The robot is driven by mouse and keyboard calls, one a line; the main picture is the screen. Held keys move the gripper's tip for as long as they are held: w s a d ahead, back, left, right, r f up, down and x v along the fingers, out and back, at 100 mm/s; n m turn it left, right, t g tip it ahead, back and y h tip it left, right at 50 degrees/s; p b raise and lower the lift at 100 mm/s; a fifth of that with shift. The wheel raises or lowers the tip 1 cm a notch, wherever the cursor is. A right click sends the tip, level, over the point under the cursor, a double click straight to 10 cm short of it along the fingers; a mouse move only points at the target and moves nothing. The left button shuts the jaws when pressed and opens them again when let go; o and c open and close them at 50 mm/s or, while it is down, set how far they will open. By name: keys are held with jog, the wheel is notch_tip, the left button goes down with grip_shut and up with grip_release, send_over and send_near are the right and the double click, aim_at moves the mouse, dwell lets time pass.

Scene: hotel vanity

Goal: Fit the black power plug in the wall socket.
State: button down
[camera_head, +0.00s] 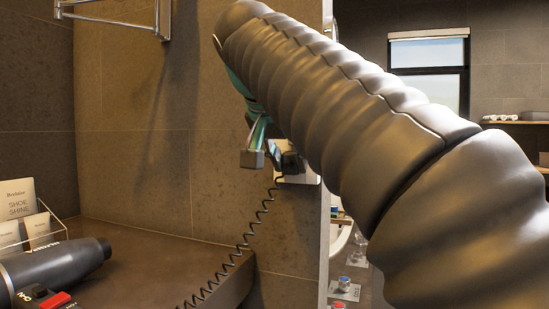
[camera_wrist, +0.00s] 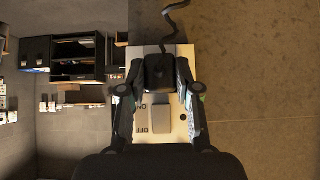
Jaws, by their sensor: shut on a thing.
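The black power plug (camera_wrist: 160,72) sits between the two fingers of my gripper (camera_wrist: 157,88) in the wrist view, and the gripper is shut on it. The pale wall socket plate (camera_wrist: 180,134) lies right behind the plug, with a grey switch marked ON and OFF. The plug covers the socket holes, and I cannot tell whether its pins are in them. In the head view my gripper (camera_head: 268,156) is at the wall near its right edge, partly hidden by my arm. The plug (camera_head: 291,164) and a corner of the plate (camera_head: 304,179) show beside it.
A coiled black cord (camera_head: 243,248) hangs from the plug down past the brown counter (camera_head: 170,250). A dark hair dryer (camera_head: 60,264) and a card holder (camera_head: 32,232) are on the counter at left. A metal wall bracket (camera_head: 110,20) is above. The wall ends just right of the socket.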

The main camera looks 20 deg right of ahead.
jog(key=shift+w+d, duration=0.1)
jog(key=shift+w, duration=0.1)
jog(key=c, duration=0.7)
grip_release()
jog(key=shift+v, duration=5.95)
jog(key=shift+f, duration=0.15)
